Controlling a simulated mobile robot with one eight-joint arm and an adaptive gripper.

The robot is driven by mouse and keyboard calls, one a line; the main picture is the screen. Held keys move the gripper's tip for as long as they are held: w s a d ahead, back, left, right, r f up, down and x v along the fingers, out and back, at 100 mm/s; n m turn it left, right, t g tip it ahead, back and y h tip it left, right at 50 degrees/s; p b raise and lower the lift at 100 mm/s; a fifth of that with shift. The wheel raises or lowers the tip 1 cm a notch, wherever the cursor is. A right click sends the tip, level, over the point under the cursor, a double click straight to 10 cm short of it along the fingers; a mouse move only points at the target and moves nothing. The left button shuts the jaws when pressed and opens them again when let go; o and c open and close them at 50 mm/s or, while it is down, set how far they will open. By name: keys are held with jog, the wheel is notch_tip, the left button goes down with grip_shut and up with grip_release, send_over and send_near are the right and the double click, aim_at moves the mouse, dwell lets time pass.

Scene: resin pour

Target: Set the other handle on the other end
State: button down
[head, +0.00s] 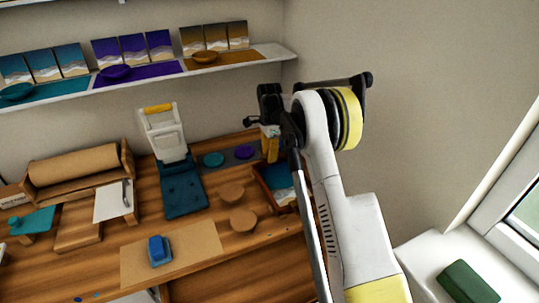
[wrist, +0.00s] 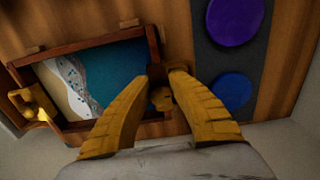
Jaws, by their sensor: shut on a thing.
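The wooden tray (wrist: 90,43), with a blue, white and sand-coloured resin picture (wrist: 95,80) in it, lies on the bench, seen in the wrist view. A gold handle (wrist: 37,104) sits at its left end. My gripper (wrist: 167,74) is at the tray's right end, its yellow fingers shut on another gold handle (wrist: 161,99), mostly hidden between them. I cannot tell whether this handle touches the tray's end. In the head view, my gripper (head: 270,153) is above the back of the tray (head: 263,188), partly hidden by my arm.
A dark mat (head: 228,160) with a teal disc (head: 213,159) and a purple disc (head: 243,152) lies left of my gripper. Two round wooden pieces (head: 243,219) stand in front. The wall is close behind. A blue block (head: 158,249) lies on the brown sheet.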

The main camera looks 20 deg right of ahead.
dwell(0.7)
jog(key=shift+f+b, duration=0.3)
jog(key=shift+f, duration=0.2)
jog(key=shift+f, duration=0.1)
jog(key=shift+f, duration=0.3)
jog(key=shift+f+b, duration=0.25)
jog(key=shift+b, duration=0.15)
dwell(1.3)
jog(key=c, duration=1.2)
grip_release()
jog(key=shift+c, duration=0.2)
jog(key=shift+r+p, duration=2.3)
jog(key=shift+r, duration=1.75)
